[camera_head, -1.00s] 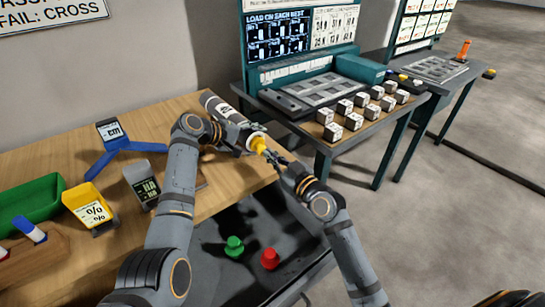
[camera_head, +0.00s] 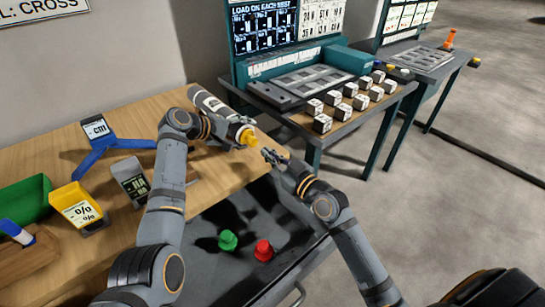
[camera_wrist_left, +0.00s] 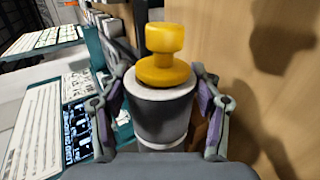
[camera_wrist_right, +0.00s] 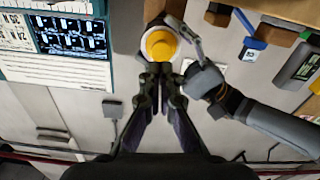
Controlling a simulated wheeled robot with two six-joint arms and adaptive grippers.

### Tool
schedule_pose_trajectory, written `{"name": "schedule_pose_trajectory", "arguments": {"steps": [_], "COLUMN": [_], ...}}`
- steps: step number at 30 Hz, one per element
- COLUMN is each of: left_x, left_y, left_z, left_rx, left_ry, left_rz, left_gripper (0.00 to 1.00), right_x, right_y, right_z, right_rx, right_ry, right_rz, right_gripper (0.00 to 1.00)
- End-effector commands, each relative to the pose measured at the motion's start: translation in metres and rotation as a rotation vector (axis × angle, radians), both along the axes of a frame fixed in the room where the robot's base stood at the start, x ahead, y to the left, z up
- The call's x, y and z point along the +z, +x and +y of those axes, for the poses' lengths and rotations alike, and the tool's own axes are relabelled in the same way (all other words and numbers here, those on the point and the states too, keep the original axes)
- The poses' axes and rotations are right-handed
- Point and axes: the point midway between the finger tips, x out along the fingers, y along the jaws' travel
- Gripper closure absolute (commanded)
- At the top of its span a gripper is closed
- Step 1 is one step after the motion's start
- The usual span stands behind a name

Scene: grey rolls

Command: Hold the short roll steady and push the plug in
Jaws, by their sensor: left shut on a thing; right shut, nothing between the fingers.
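The short roll (camera_head: 215,106), grey with a black-and-white label, is held over the wooden table. My left gripper (camera_wrist_left: 160,100) is shut around it near its end. A yellow plug (camera_wrist_left: 166,60) sits on the roll's end, its flange and knob showing outside; how deep it sits is hidden. It also shows in the head view (camera_head: 248,138) and end-on in the right wrist view (camera_wrist_right: 160,44). My right gripper (camera_head: 268,154) is shut and empty, its tips a little apart from the plug in the head view. In the right wrist view its fingertips (camera_wrist_right: 161,75) lie just below the plug.
A green plug (camera_head: 228,240) and a red plug (camera_head: 263,250) stand on the dark surface below the table edge. A blue stand (camera_head: 105,148), a yellow bin (camera_head: 78,208) and a green bin (camera_head: 25,200) are at left. Several labelled blocks (camera_head: 332,98) stand on the side table.

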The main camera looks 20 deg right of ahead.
Motion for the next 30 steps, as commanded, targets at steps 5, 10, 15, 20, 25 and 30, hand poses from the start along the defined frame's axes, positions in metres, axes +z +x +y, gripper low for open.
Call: {"name": "schedule_pose_trajectory", "arguments": {"steps": [5,10,15,20,25,30], "left_x": [-0.002,-0.002,-0.002,-0.002,-0.002,-0.001], "left_y": [0.000,0.000,0.000,0.000,0.000,0.000], "left_z": [0.001,0.001,0.001,0.001,0.001,0.001], "left_rx": [0.001,0.001,0.001,0.001,0.001,0.001], "left_ry": [0.003,0.003,0.003,0.003,0.003,0.002], "left_rz": [0.003,0.003,0.003,0.003,0.001,0.001], "left_gripper": [0.78,0.78,0.78,0.78,0.27,0.09], "right_x": [-0.003,-0.002,-0.001,0.000,0.000,0.000], "right_y": [-0.035,-0.051,-0.060,-0.062,-0.062,-0.062], "right_z": [-0.012,-0.020,-0.022,-0.022,-0.022,-0.022], "right_rx": [0.004,-0.004,0.001,0.004,0.004,0.003], "right_ry": [-0.012,-0.010,-0.005,-0.001,-0.001,0.000], "right_rz": [0.004,0.005,0.002,0.001,0.001,0.001], "right_gripper": [1.00,1.00,1.00,1.00,1.00,1.00]}}
